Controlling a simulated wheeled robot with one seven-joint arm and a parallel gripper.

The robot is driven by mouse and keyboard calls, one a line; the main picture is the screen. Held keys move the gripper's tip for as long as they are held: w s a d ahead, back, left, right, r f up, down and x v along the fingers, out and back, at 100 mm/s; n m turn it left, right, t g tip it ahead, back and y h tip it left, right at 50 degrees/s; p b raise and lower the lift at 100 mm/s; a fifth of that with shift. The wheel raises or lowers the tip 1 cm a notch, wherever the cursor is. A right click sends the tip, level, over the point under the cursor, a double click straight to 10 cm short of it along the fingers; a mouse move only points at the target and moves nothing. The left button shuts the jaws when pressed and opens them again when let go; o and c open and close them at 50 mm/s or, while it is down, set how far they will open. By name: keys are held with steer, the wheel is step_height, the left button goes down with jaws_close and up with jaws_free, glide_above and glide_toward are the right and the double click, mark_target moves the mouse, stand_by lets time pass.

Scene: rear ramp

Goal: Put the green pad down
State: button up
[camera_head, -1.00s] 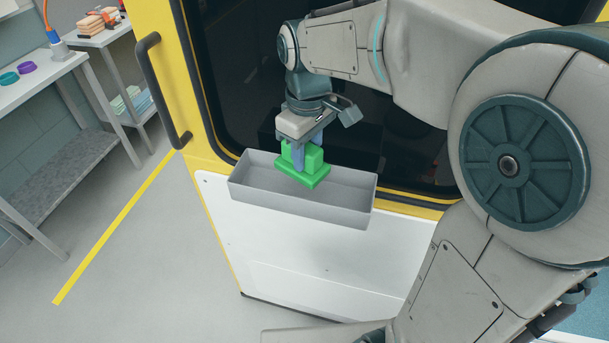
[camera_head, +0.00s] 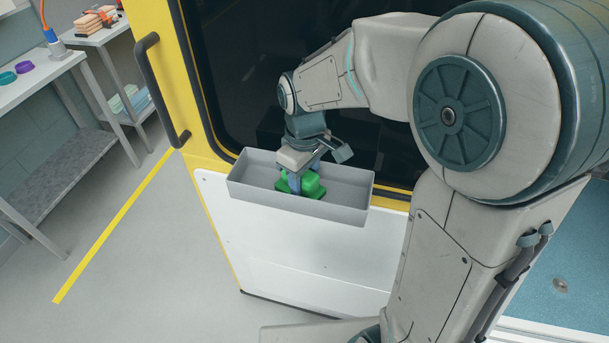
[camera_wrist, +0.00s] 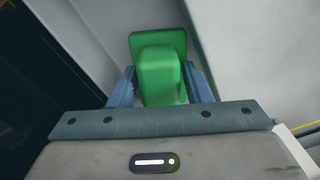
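The green pad (camera_head: 312,184) is a flat green base with a raised block on it. It is down inside the grey open-topped tray (camera_head: 338,205). My gripper (camera_head: 306,175) points down into the tray, with its blue fingers on either side of the raised block. In the wrist view the pad (camera_wrist: 160,72) shows between the two fingers of my gripper (camera_wrist: 160,85), which appear shut on the block. The tray's front wall hides the pad's lower edge, so I cannot tell whether it touches the tray floor.
The tray is on the white lower panel of a yellow-framed door (camera_head: 220,150) with a black handle (camera_head: 155,90). The right part of the tray is empty. At the left are a workbench (camera_head: 60,70) and a shelf with stacked items (camera_head: 130,100).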

steer(key=shift+o, duration=0.6)
steer(key=shift+r, duration=0.1)
steer(key=shift+r, duration=0.25)
step_height(320, 180, up, 11)
steer(key=s+d+f+m+t, duration=0.3)
steer(key=s+d+f+m, duration=0.2)
steer(key=s+d+m, duration=0.4)
steer(key=s+d, duration=0.2)
steer(key=s, duration=0.1)
steer(key=shift+s+f+m+t+b, duration=0.2)
steer(key=shift+m+t+b, duration=0.1)
steer(key=shift+t+b, duration=0.1)
stand_by(0.7)
